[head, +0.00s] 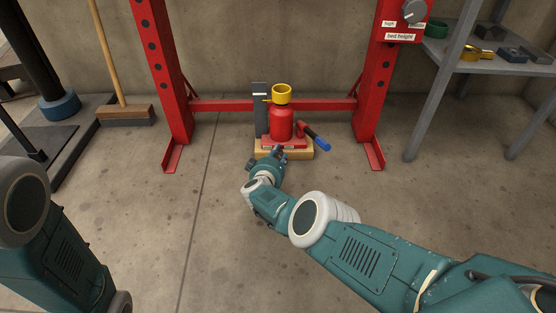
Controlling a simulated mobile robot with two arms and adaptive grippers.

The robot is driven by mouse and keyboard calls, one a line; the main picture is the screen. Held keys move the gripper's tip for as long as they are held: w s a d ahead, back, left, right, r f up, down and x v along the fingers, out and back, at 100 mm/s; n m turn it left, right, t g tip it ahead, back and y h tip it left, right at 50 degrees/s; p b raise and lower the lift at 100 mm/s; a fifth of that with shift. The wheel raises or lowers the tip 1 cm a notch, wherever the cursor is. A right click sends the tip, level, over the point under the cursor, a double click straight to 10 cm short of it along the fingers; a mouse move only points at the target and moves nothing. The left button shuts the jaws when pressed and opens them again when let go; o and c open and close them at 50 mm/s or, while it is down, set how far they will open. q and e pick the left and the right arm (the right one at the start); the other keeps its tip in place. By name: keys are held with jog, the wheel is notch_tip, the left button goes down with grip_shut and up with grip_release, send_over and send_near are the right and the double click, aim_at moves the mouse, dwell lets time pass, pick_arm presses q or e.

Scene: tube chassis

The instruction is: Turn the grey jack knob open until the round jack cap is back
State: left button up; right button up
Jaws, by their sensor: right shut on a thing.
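The red bottle jack (281,123) stands upright on a wooden block (301,154) on the floor, between the two red posts. The round yellow jack cap (282,94) sits on top of its body, with only a short narrower yellow part showing under it. A black lever with a blue grip (323,144) slants out to the right of the jack. My right gripper (277,152) is at the front of the jack's base, shut on the small grey jack knob, which its fingers mostly hide. My left arm shows at the lower left; its gripper is out of view.
A red frame with posts and a low crossbar (225,105) surrounds the jack. A grey upright plate (260,110) stands close to its left. A broom (122,115) leans at the left, and a metal shelf (485,60) stands at the right. The front floor is clear.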

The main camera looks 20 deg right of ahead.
jog(key=shift+s+a+f+n+h+b, duration=0.1)
jog(key=shift+a+f+n+h+b, duration=0.25)
jog(key=shift+n+b, duration=0.45)
jog(key=shift+d, duration=0.1)
jog(key=o, duration=1.1)
jog(key=shift+f, duration=0.1)
jog(key=shift+d, duration=0.1)
jog(key=shift+r, duration=0.2)
